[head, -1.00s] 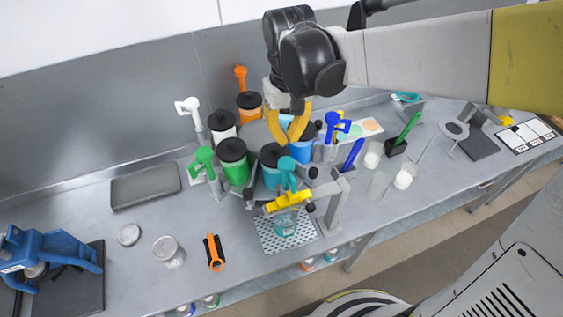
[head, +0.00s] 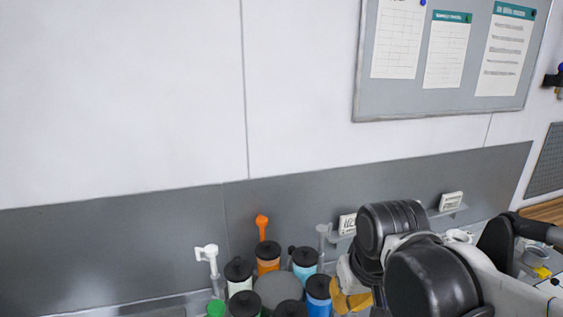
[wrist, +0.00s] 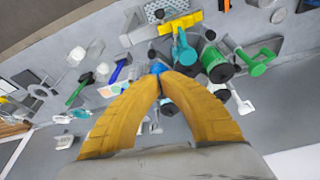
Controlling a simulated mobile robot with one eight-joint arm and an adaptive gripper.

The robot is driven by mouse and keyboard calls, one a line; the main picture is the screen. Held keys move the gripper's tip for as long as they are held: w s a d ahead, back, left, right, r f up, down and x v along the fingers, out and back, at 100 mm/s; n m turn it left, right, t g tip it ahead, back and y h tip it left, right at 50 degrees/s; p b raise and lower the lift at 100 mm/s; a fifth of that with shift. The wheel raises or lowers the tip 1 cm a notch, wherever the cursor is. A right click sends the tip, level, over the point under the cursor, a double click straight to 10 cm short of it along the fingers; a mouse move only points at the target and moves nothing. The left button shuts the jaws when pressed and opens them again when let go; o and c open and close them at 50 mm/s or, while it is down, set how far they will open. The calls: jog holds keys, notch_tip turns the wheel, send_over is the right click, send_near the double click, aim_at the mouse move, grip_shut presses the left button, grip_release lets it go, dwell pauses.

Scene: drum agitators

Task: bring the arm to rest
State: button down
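My gripper (head: 352,300) is at the bottom of the head view, right of the drums, partly hidden by my dark wrist. In the wrist view my gripper's yellow fingers (wrist: 161,74) curve together and meet at the tips, with nothing seen held between them. The drum agitator station lies below and beyond them. The orange drum (head: 268,262), a light blue drum (head: 305,268) and a blue drum (head: 318,295) have black lids. A green drum (wrist: 217,68) and a teal tap (wrist: 183,48) show in the wrist view.
A grey wall panel (head: 120,245) backs the bench. A notice board (head: 450,60) hangs above. A white tap (head: 208,258) and an orange tap (head: 262,226) stand up behind the drums. A yellow bar (wrist: 178,23) lies beyond the teal tap.

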jog(key=s+d+m+t, duration=0.2)
jog(key=s+d+t, duration=0.2)
jog(key=s+d, duration=0.2)
notch_tip(320, 180, down, 37)
jog(key=b, duration=3.6)
jog(key=shift+w+h, duration=0.15)
jog(key=shift+h, duration=0.15)
jog(key=shift+a+r, duration=0.1)
jog(key=shift+r, duration=0.05)
